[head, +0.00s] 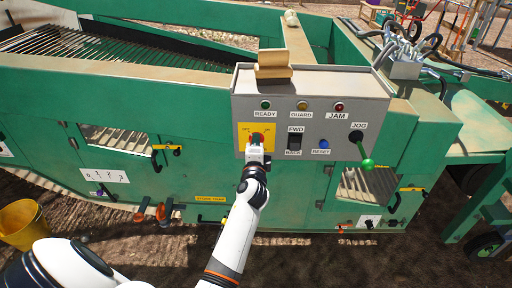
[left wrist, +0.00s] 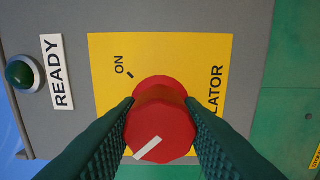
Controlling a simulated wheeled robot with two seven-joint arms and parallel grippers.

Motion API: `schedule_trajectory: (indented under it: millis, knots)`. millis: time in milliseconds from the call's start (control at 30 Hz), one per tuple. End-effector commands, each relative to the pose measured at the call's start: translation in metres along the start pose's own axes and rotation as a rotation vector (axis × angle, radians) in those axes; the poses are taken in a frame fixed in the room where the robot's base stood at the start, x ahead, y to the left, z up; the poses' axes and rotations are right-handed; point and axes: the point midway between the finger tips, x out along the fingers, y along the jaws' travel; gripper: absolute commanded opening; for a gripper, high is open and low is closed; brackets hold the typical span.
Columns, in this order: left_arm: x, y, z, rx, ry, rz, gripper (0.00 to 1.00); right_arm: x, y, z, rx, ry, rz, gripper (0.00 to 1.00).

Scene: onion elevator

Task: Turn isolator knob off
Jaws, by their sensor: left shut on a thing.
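The red isolator knob (left wrist: 160,122) sits on a yellow plate (left wrist: 108,80) of the grey control panel. In the left wrist view, its white mark runs from near the middle of its face to the lower left edge. An "ON" label with a short black tick is above and left of the knob; any OFF label is hidden in this view. In the head view, the knob (head: 257,138) is partly covered by my left gripper (head: 256,151). In the left wrist view, both ridged fingers (left wrist: 160,128) press the knob's sides. My right gripper is not in view.
The panel (head: 340,90) also carries READY, GUARD and JAM lamps, a FWD/BACK switch (head: 294,142), a blue RESET button (head: 323,144) and a JOG lever with a green ball (head: 367,164). A yellow bucket (head: 22,222) stands on the ground at left.

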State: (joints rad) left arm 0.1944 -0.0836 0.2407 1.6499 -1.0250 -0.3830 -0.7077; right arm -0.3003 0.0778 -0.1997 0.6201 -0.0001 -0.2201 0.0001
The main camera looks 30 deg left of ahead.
Motion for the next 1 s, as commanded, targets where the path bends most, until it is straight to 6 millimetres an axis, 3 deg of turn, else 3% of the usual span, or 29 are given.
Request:
schedule_trajectory:
  millis: [433,467,600,1000]
  knots:
    - [-0.0002,-0.0012,-0.0004,-0.013,0.001,-0.003,0.11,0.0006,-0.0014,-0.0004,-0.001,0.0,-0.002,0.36]
    - [-0.0002,-0.0012,-0.0004,-0.013,0.001,-0.003,0.35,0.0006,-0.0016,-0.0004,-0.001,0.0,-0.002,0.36]
    - [-0.0002,-0.001,-0.0003,-0.012,0.001,-0.002,0.55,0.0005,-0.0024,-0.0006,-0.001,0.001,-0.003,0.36]
    - [0.0007,-0.0002,-0.0011,-0.01,0.0,-0.001,0.55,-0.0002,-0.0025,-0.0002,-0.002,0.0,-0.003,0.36]
